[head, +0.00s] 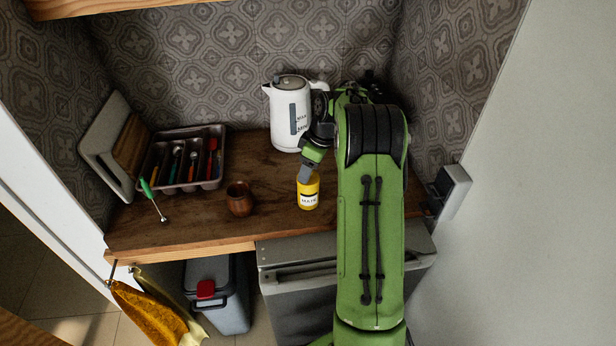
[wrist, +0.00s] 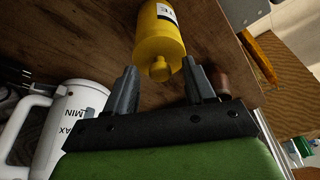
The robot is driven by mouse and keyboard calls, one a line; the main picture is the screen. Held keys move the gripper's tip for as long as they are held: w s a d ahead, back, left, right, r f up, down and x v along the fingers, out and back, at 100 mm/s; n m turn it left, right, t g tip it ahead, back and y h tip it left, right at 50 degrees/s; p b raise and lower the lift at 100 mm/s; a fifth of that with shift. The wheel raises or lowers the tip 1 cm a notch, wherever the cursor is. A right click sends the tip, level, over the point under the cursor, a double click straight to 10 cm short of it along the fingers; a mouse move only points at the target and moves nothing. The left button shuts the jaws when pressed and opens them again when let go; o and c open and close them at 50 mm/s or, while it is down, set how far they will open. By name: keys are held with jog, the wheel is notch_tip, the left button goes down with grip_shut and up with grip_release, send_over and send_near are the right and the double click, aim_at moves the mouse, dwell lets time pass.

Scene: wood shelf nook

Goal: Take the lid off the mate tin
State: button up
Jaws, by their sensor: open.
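The yellow mate tin (head: 308,197) stands upright near the front of the wooden counter, its label facing forward. In the wrist view the tin (wrist: 157,22) shows its yellow lid (wrist: 160,50) on top, with a small round knob (wrist: 160,72). My gripper (head: 305,174) is over the tin and hides part of its top in the head view. In the wrist view my gripper (wrist: 162,85) is open, one finger on each side of the knob, with visible gaps. I see nothing between the fingers gripped.
A brown wooden cup (head: 240,199) stands left of the tin. A white kettle (head: 290,112) stands behind it. Bare counter (head: 270,222) lies between cup and tin.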

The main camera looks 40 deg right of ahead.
jog(key=shift+r, duration=0.1)
grip_shut()
jog(key=shift+r, duration=0.1)
